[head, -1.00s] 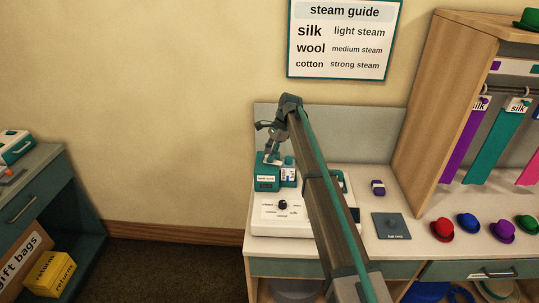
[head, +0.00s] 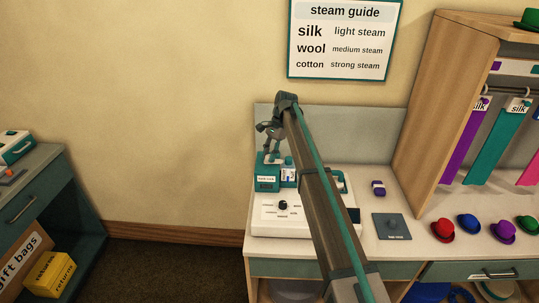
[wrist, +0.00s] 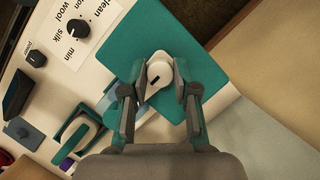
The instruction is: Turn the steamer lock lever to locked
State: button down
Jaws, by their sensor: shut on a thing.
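The white steamer (head: 268,230) stands on the counter, with a teal box (head: 266,184) at its back left. In the wrist view the box's teal top (wrist: 125,52) carries a small white knob-like piece (wrist: 159,68) with a dark mark. My gripper (wrist: 162,90) is over the box top, its fingers shut on this white piece from both sides. In the head view my gripper (head: 271,158) is just above the teal box. I cannot read any locked or unlocked marking, and the fingers hide part of the piece.
A black dial (wrist: 78,28) and a power knob (wrist: 36,58) sit on the steamer's panel. A teal handled piece (wrist: 80,138) lies beside the box. A purple item (head: 378,188) and a grey pad (head: 391,227) are to the right. The wall panel stands close behind.

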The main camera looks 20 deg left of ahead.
jog(key=c, duration=0.9)
grip_release()
jog(key=shift+r, duration=0.1)
jog(key=v, duration=1.1)
jog(key=shift+r, duration=0.4)
jog(key=shift+w, duration=0.1)
